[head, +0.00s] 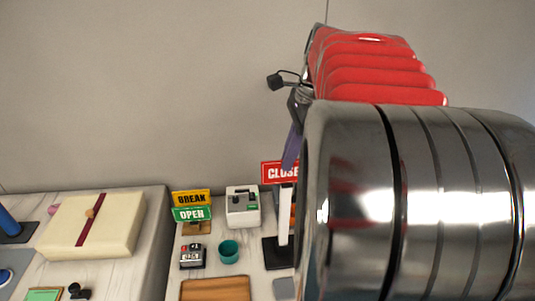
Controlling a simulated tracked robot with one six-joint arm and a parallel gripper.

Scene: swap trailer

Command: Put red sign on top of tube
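The red sign (275,173), with white letters starting "CLOS", is upright in the head view. Its right side is hidden by my arm. A white upright tube (284,215) on a black base (275,251) shows directly below the sign. The sign's lower edge appears at the tube's top, but I cannot tell whether they touch. My gripper (291,153) is mostly hidden behind my arm. One purple-grey finger shows overlapping the sign. I cannot tell whether it grips the sign.
Yellow BREAK (192,198) and green OPEN (192,214) signs stand left of the tube. A white device (243,207), teal cup (228,252), camera (193,256) and wooden board (215,289) share this counter. A cream box (110,222) lies on the left counter. My arm hides the right side.

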